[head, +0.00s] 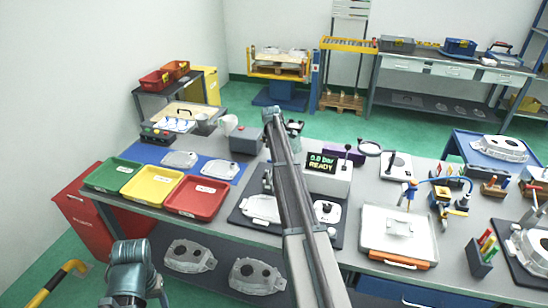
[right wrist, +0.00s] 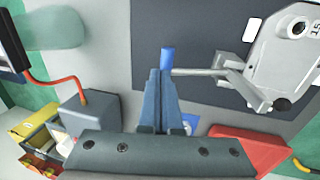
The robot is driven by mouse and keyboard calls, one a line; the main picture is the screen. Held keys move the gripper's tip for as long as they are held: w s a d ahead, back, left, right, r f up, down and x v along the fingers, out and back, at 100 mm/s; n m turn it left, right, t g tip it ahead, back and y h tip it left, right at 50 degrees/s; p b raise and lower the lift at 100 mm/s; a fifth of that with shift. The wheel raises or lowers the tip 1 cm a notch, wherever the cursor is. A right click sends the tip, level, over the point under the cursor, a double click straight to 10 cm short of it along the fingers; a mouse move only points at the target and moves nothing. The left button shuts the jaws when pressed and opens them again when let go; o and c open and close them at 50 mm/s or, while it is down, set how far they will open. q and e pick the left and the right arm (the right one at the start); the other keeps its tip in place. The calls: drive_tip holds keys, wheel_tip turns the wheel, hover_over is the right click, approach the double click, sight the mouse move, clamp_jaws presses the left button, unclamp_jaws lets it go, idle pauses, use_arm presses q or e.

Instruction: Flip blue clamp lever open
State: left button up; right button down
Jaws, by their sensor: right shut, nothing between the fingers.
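In the right wrist view, my right gripper (right wrist: 160,74) is shut and empty, its two fingers pressed together. A blue lever handle (right wrist: 167,56) shows just past the fingertips; I cannot tell if they touch. A grey rod (right wrist: 200,72) and linkage (right wrist: 240,80) run from the handle toward a grey casting (right wrist: 285,50) at the upper right. The casting (head: 262,207) shows in the head view on a dark mat (head: 240,215). My right arm hides the right fingers and lever there. My left arm shows low at the left, without visible fingers.
A grey block (right wrist: 88,112) with a red cable stands left of the fingers in the right wrist view. A red tray (head: 197,197) lies left of the mat in the head view. A display box (head: 328,173) stands to the right of my right arm.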

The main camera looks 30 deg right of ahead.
use_arm(q)
drive_tip(key=shift+s+a+f, duration=0.1)
drive_tip(key=shift+f, duration=0.05)
use_arm(e)
drive_tip(key=shift+d, duration=0.1)
idle(0.4)
drive_tip(key=shift+w+r+p, duration=0.1)
drive_tip(key=shift+r+p, duration=0.2)
drive_tip(key=shift+p, duration=0.05)
drive_tip(key=p+v, duration=0.1)
drive_tip(key=p, duration=0.1)
drive_tip(key=p+v, duration=0.1)
drive_tip(key=v, duration=0.1)
drive_tip(key=d+p+v, duration=0.1)
drive_tip(key=p+v, duration=0.1)
drive_tip(key=shift+w+r+p, duration=0.2)
drive_tip(key=shift+r+p, duration=0.1)
use_arm(q)
wheel_tip(320, 180, up, 14)
drive_tip(key=d+p, duration=0.2)
drive_tip(key=p, duration=0.6)
drive_tip(key=shift+s+r, duration=0.2)
use_arm(e)
drive_tip(key=w+d+v, duration=0.1)
drive_tip(key=v, duration=0.6)
drive_tip(key=shift+r, duration=0.6)
drive_tip(key=shift+a, duration=0.1)
